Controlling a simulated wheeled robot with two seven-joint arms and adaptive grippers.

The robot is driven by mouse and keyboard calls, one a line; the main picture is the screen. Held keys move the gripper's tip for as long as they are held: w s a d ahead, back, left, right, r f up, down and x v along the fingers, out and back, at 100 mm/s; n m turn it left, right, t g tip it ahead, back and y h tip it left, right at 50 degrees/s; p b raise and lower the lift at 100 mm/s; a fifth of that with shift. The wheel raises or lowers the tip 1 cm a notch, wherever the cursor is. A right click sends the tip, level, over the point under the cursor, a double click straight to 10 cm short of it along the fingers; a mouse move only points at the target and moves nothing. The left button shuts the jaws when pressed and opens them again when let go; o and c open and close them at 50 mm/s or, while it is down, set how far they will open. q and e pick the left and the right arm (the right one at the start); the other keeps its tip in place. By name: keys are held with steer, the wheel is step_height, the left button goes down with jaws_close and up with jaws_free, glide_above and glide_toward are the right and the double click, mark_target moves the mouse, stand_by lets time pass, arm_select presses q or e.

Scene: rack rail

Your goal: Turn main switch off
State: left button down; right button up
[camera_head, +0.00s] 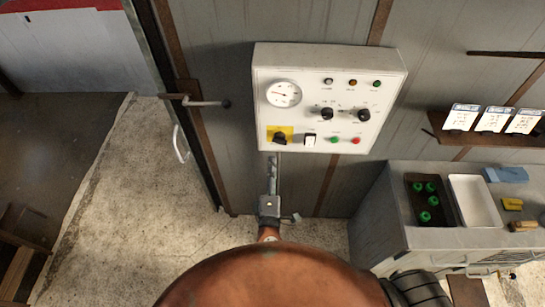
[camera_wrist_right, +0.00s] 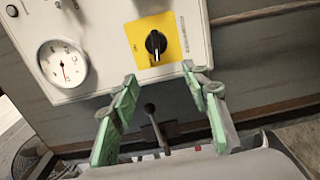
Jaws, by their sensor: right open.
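The main switch is a black rotary knob (camera_head: 280,138) on a yellow plate (camera_head: 289,131), at the lower left of a white control panel (camera_head: 330,60). In the right wrist view the knob (camera_wrist_right: 156,43) shows with its grip upright in that picture. My right gripper (camera_head: 272,160) is just below the switch in the head view, seen edge-on. In the wrist view the green fingers of my right gripper (camera_wrist_right: 160,75) are spread and empty, with the knob beyond the tips, roughly between them. I see no contact. My left gripper is not in view.
A gauge (camera_head: 283,93), selector knobs (camera_head: 327,113), a white rocker (camera_head: 310,140) and green and red buttons (camera_head: 356,140) share the panel. A lever handle (camera_head: 205,103) sticks out at the left. A grey bench (camera_head: 400,225) with trays stands at the right.

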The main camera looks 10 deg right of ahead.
mark_target(280, 139)
steer(key=shift+v, duration=0.8)
steer(key=shift+o, duration=0.7)
steer(key=shift+m, duration=0.9)
steer(key=w+d, duration=0.1)
steer(key=w+d+p, duration=0.1)
steer(key=w+p, duration=0.1)
steer(key=shift+w+d+r, duration=0.15)
steer(key=shift+d+r, duration=0.15)
steer(key=shift+d, duration=0.1)
steer(key=p+x, duration=0.3)
steer(key=x, duration=0.5)
steer(key=shift+f, duration=0.25)
steer(key=shift+d, duration=0.15)
steer(key=shift+c, duration=0.3)
